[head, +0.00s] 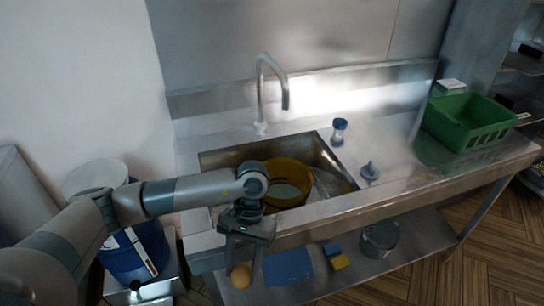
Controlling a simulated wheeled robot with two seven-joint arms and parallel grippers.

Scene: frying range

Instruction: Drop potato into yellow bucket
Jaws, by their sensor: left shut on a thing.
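The potato (241,275) is a small round orange-brown thing at the lower middle of the head view. My left gripper (240,262) points down in front of the sink's front edge and is shut on the potato. The yellow bucket (292,170) stands in the sink, behind and to the right of the gripper. My left arm and wrist hide part of the bucket's left side. The gripper and potato are outside the bucket, on the near side of it. My right gripper is not in view.
The sink (338,167) has a tall faucet (261,95) behind it. A green crate (468,122) sits on the counter at right. A blue drum (137,245) stands at left. The lower shelf (335,285) holds a blue board, sponges and a grey pot (380,240).

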